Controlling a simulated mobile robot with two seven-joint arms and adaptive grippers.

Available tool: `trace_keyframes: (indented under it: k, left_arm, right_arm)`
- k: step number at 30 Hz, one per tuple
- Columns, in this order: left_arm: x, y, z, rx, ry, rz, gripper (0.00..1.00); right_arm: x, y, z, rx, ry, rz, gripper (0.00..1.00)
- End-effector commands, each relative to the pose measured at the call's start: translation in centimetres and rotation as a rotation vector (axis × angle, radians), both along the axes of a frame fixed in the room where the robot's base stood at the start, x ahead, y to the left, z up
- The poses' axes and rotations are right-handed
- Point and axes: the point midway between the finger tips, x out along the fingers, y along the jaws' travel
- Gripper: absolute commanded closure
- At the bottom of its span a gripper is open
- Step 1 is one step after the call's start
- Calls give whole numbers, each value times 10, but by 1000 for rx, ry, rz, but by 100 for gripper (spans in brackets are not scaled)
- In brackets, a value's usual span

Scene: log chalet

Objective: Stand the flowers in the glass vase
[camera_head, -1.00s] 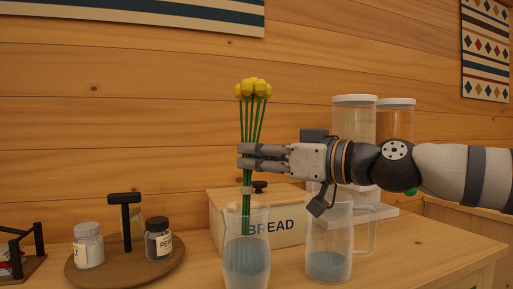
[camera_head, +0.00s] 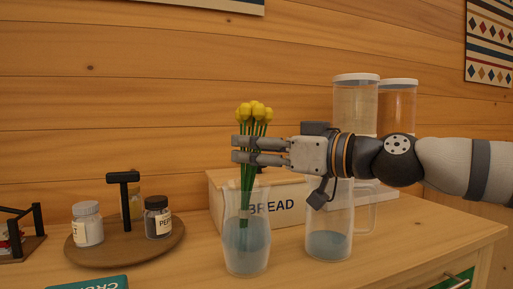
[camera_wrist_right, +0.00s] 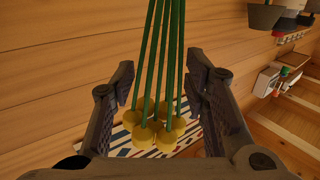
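The yellow flowers (camera_head: 254,112) with green stems stand nearly upright, their lower stems inside the clear glass vase (camera_head: 246,247), which has bluish water in its lower part. My right gripper (camera_head: 236,149) is around the stems just below the flower heads, above the vase rim. In the right wrist view its two fingers (camera_wrist_right: 160,75) are apart, with the flowers (camera_wrist_right: 155,128) between them and gaps at the sides, so it is open. The stem ends are hard to make out in the water. My left gripper is not in view.
A glass jug (camera_head: 328,244) with water stands right of the vase, below my right arm. A bread box (camera_head: 285,218) and tall canisters (camera_head: 355,103) stand behind. A round wooden tray (camera_head: 105,258) with jars is at left, a green item (camera_head: 90,284) at the front edge.

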Motion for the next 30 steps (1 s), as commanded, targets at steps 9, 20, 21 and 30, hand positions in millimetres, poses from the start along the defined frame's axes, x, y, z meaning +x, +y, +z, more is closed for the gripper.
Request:
trace_keyframes:
  k: [9, 20, 21, 30]
  left_arm:
    - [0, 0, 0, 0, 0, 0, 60]
    - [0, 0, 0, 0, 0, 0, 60]
    - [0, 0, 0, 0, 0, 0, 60]
    - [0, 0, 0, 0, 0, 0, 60]
  right_arm:
    - [-23, -32, 2, 3, -2, -4, 59]
    - [-71, -91, 1, 1, -1, -1, 59]
    - [-73, -93, 1, 1, -1, 0, 59]
    - [-74, -95, 0, 0, 0, 0, 59]
